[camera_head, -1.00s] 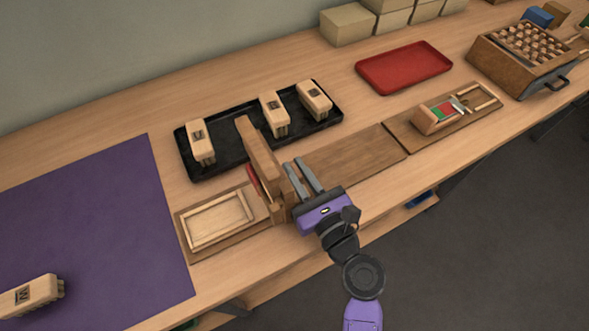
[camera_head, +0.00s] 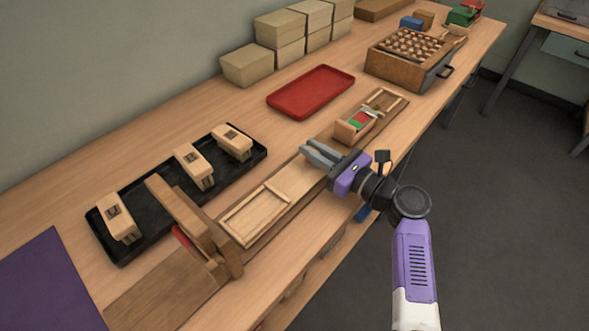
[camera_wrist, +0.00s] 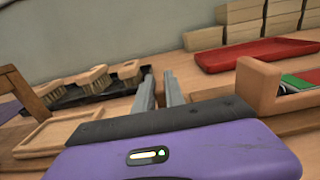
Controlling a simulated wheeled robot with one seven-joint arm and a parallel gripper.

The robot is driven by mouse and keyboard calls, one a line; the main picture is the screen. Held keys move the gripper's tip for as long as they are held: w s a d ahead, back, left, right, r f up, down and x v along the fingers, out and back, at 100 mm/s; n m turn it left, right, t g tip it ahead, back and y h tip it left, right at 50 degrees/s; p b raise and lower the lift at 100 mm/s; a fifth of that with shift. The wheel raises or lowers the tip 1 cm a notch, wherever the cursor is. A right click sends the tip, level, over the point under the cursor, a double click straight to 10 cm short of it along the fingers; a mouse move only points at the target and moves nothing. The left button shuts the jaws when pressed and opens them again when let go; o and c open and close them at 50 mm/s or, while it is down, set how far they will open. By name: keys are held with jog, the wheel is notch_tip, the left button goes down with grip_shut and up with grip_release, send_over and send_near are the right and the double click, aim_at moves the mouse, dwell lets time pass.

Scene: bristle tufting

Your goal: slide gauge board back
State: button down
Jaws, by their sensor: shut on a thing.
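The gauge board (camera_head: 297,184) is a pale wooden board with a shallow rimmed frame at its left part. It lies on a long brown base, to the right of the upright wooden gate (camera_head: 190,217). In the wrist view the board's framed part (camera_wrist: 62,131) shows at the left. My gripper (camera_head: 320,155) is at the board's right end, its grey fingers low over the base. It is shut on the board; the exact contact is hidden. In the wrist view the fingers (camera_wrist: 159,90) point away over the bench.
A black tray (camera_head: 152,220) with several wooden brush blocks stands behind the gate. A small wooden fixture (camera_head: 353,128) with red and green parts is just right of my gripper. A red tray (camera_head: 311,92) and stacked boxes (camera_head: 278,40) are behind. The base left of the gate (camera_head: 150,298) is bare.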

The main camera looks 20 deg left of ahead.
jog(key=shift+w+d, duration=0.4)
jog(key=shift+w, duration=0.45)
jog(key=c, duration=1.4)
grip_release()
jog(key=shift+s, duration=0.1)
jog(key=v, duration=0.7)
jog(key=shift+s+d+p, duration=0.1)
jog(key=shift+d+p, duration=0.2)
jog(key=shift+d, duration=0.05)
